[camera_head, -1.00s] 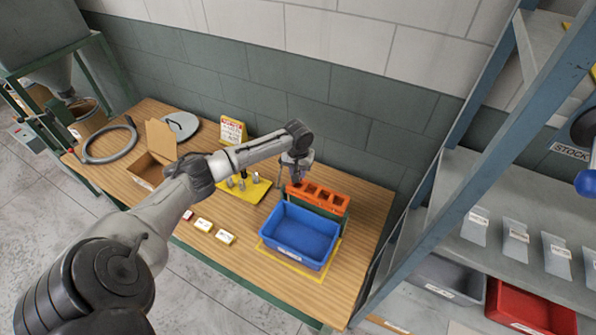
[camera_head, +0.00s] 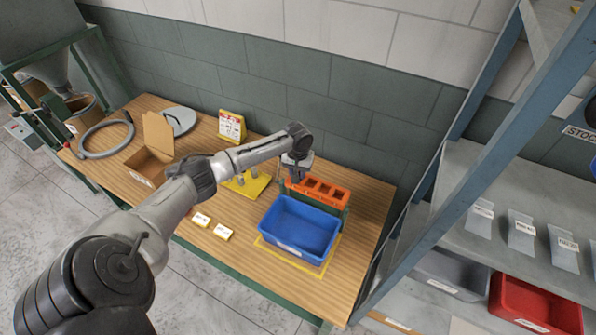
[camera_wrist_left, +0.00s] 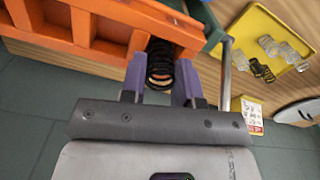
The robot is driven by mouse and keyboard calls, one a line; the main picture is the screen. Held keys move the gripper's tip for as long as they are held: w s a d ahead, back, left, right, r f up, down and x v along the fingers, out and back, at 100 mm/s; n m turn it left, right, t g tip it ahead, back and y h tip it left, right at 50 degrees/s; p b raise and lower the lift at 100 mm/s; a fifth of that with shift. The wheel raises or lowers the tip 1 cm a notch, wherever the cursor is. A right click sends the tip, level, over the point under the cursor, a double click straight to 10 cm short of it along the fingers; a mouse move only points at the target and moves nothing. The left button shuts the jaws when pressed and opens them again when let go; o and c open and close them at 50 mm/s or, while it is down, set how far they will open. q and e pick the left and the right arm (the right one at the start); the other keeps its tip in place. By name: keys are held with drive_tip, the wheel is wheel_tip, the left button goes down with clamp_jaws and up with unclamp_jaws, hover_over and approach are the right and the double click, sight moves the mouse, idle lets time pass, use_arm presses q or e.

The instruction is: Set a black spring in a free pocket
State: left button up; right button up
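My left gripper (camera_head: 297,174) is at the orange rack (camera_head: 325,193), by its left end in the head view. In the left wrist view, a black spring (camera_wrist_left: 160,66) stands between the purple fingertips (camera_wrist_left: 161,84), which appear closed on its sides. The spring lines up with the end pocket of the orange rack (camera_wrist_left: 92,38); how deep it reaches is hard to tell. Other rack pockets look empty. The yellow tray (camera_wrist_left: 251,28) holds several loose springs, pale and dark. My right gripper is in neither view.
A blue bin (camera_head: 299,229) stands in front of the rack. A cardboard box (camera_head: 147,170), a grey hose ring (camera_head: 106,139) and a sign (camera_head: 232,126) are to the left on the wooden bench (camera_head: 270,262). A blue shelf post (camera_head: 480,110) stands at the right.

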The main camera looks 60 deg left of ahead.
use_arm(q)
drive_tip(key=o, duration=0.5)
wheel_tip(320, 180, up, 15)
drive_tip(key=shift+r+p, duration=0.15)
drive_tip(key=shift+p, duration=1)
